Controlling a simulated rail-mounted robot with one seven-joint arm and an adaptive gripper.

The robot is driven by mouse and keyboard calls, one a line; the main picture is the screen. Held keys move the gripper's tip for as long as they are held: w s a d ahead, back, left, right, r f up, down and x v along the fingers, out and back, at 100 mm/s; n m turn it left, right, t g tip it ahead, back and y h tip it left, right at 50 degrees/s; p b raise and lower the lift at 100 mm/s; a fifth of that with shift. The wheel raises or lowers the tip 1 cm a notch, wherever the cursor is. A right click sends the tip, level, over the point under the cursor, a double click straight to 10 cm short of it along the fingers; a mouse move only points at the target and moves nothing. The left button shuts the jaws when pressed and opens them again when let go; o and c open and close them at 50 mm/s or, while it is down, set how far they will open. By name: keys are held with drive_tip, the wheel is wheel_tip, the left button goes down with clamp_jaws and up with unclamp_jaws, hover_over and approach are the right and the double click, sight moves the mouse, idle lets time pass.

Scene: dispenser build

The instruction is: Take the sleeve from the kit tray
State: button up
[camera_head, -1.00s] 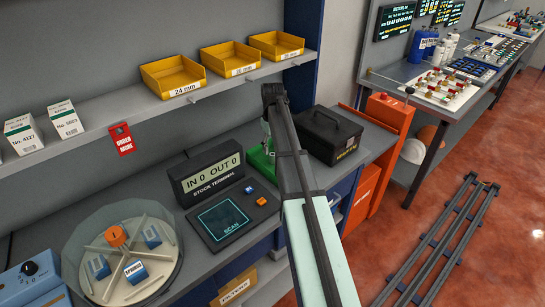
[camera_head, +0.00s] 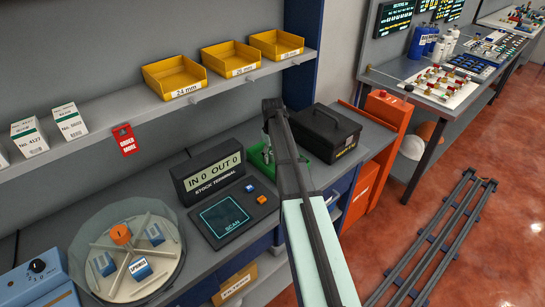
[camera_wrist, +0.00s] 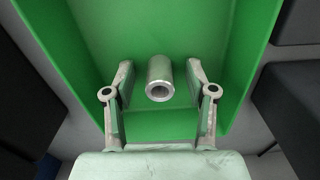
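The sleeve (camera_wrist: 160,78) is a short grey metal tube with an open bore. It lies in the green kit tray (camera_wrist: 85,40) in the wrist view. My gripper (camera_wrist: 160,74) is open, with one finger on each side of the sleeve and a visible gap on both sides. In the head view, the kit tray (camera_head: 256,158) is on the bench, partly hidden by my arm. My gripper (camera_head: 267,148) shows only in part there, at the tray, and the sleeve is hidden.
A black case (camera_head: 325,133) stands right of the tray. The stock terminal (camera_head: 208,172) and scan pad (camera_head: 228,215) are to its left. A round divided dispenser (camera_head: 125,255) sits further left. A shelf with yellow bins (camera_head: 174,78) runs above the bench.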

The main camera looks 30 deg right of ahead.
clamp_jaws()
drive_tip(key=shift+r, duration=0.2)
